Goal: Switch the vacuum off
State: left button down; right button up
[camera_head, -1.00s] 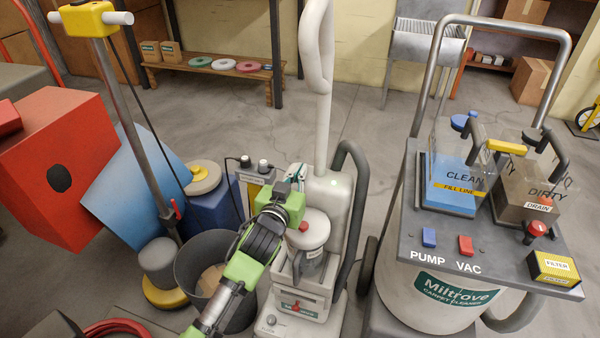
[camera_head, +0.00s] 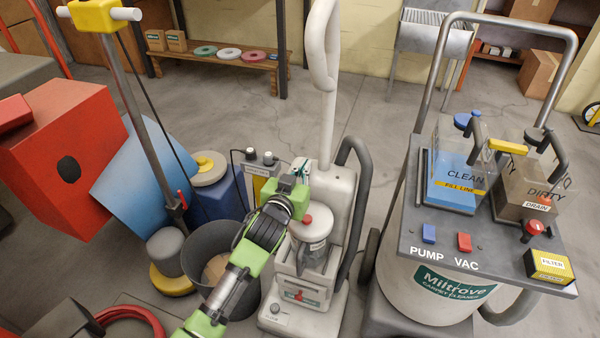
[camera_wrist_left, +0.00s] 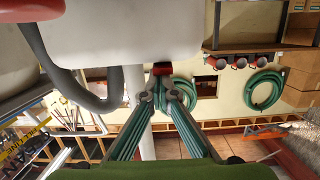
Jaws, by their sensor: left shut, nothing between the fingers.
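The upright vacuum (camera_head: 330,205) is off-white with a tall handle and a clear dust cup (camera_head: 311,228). My left gripper (camera_head: 300,168) is at the upper left of its body, shut and empty. In the left wrist view the shut fingertips (camera_wrist_left: 161,94) are close to a small red part (camera_wrist_left: 161,69) at the edge of the white housing (camera_wrist_left: 130,35); I cannot tell whether they touch. This red part is hidden in the head view. No lit lamp shows on the vacuum's body. My right gripper is not in view.
A Miltrove carpet cleaner (camera_head: 440,285) stands at the right, with a blue PUMP switch (camera_head: 429,234) and a red VAC switch (camera_head: 464,242). A grey bin (camera_head: 205,240), a floor polisher (camera_head: 165,250) and a red box (camera_head: 60,165) crowd the left.

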pick_arm(q)
jog(key=v, duration=1.1)
jog(key=shift+s+a, duration=0.15)
jog(key=shift+s, duration=0.2)
